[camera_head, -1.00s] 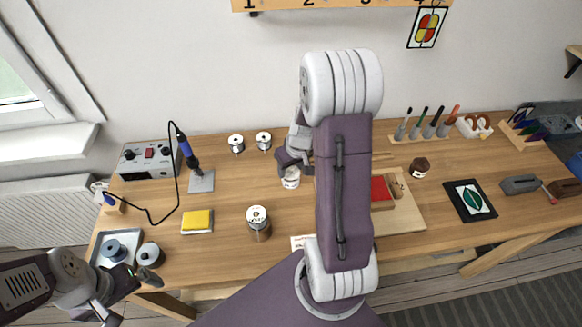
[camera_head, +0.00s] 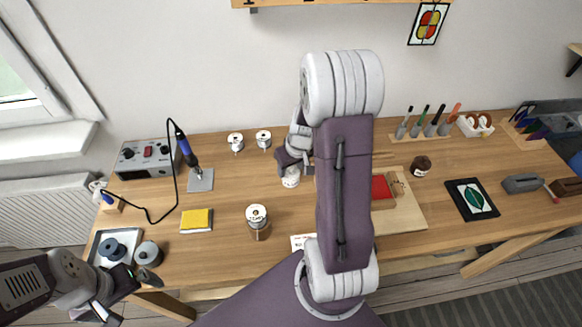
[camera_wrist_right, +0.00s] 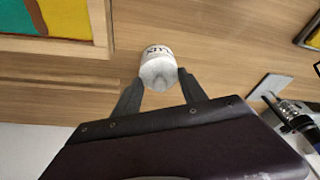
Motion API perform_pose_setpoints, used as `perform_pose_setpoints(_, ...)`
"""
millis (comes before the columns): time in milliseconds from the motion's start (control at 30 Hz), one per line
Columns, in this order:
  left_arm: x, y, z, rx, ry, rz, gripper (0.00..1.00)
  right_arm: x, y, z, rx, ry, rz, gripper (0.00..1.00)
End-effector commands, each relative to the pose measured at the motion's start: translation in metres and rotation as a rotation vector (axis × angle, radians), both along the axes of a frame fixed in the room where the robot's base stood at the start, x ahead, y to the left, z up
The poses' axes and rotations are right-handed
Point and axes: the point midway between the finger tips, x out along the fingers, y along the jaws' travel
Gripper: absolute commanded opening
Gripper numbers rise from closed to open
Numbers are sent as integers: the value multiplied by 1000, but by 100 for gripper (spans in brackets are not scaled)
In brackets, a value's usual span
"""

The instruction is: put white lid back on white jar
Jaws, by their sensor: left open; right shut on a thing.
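The white jar (camera_head: 290,182) stands on the bench, left of my right forearm, with dark lettering on its side. It also shows in the right wrist view (camera_wrist_right: 156,51). My right gripper (camera_head: 291,169) is at the top of the jar, its fingers on either side of the white lid (camera_wrist_right: 159,75) and shut on it. The lid is over the jar's mouth; I cannot tell whether it is seated. My left gripper (camera_head: 139,279) is open and empty at the bench's front left, beside a grey spool.
A yellow sponge (camera_head: 197,220), soldering iron (camera_head: 184,148) and two small white-topped spools (camera_head: 236,142) are to the left. A wooden board (camera_head: 404,216) lies right of my forearm.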

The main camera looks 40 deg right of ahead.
Motion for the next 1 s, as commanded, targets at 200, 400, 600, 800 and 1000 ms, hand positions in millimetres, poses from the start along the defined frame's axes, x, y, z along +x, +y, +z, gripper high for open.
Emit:
perform_pose_setpoints(200, 0, 0, -2, 0, 0, 0, 100, 0, 0, -1, 0, 0, 0, 11)
perform_pose_setpoints(400, 0, 0, -1, 0, 0, 0, 100, 0, 0, -1, 0, 0, 0, 75)
perform_pose_setpoints(600, 0, 0, -1, 0, 0, 0, 100, 0, 0, -1, 0, 0, 0, 83)
perform_pose_setpoints(800, 0, 0, -1, 0, 0, 0, 100, 0, 0, -1, 0, 0, 0, 97)
perform_pose_setpoints(1000, 0, 0, 1, 0, 0, 0, 100, 0, 0, 1, 0, 0, 0, 97)
